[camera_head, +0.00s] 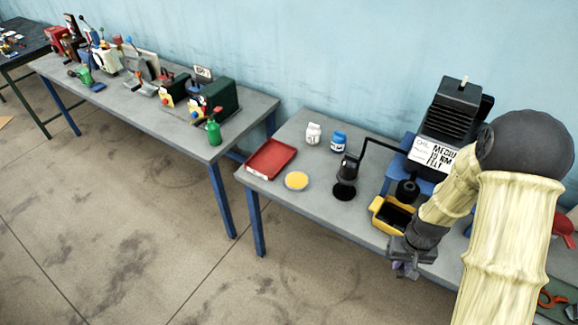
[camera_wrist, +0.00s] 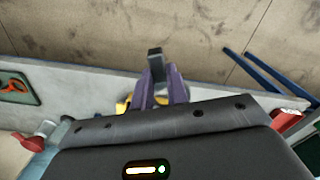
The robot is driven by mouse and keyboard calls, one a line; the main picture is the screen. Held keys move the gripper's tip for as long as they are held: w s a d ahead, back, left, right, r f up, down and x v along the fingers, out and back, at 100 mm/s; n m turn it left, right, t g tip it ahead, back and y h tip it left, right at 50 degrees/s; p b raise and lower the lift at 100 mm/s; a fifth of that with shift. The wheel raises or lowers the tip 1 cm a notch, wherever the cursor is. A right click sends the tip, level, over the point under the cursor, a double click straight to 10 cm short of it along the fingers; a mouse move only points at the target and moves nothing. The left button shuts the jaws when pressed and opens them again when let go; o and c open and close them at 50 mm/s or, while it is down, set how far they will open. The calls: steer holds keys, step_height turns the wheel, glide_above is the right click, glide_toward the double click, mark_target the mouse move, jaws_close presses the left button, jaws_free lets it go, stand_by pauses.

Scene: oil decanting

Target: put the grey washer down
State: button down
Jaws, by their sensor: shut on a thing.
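My gripper (camera_head: 404,270) hangs at the front edge of the nearer table, just in front of the yellow bin. In the wrist view its purple fingers (camera_wrist: 160,88) are closed on a small dark grey piece, the grey washer (camera_wrist: 155,62), which sticks out past the fingertips. Its hole cannot be made out. In the head view the washer is too small and hidden to tell. The wrist view shows the washer against the table edge and the floor beyond.
The nearer table holds a red tray (camera_head: 270,159), a round yellow-filled dish (camera_head: 297,181), a white jar (camera_head: 313,134), a blue jar (camera_head: 338,141), a black stand (camera_head: 345,182), a yellow bin (camera_head: 379,215) and a black machine (camera_head: 455,112). Bare tabletop shows around the dish.

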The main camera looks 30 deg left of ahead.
steer(key=w+d+f+m+b, duration=0.1)
steer(key=d+f+m+b, duration=0.1)
steer(key=f, duration=0.7)
steer(key=w+d+f+m+b, duration=0.1)
steer(key=d+f+m+b, duration=0.1)
steer(key=d+f+b, duration=0.2)
steer(key=d+f, duration=0.3)
steer(key=f, duration=0.3)
steer(key=shift+w+f+b, duration=0.2)
steer(key=shift+w+b, duration=0.1)
steer(key=shift+b, duration=0.1)
steer(key=shift+d, duration=0.1)
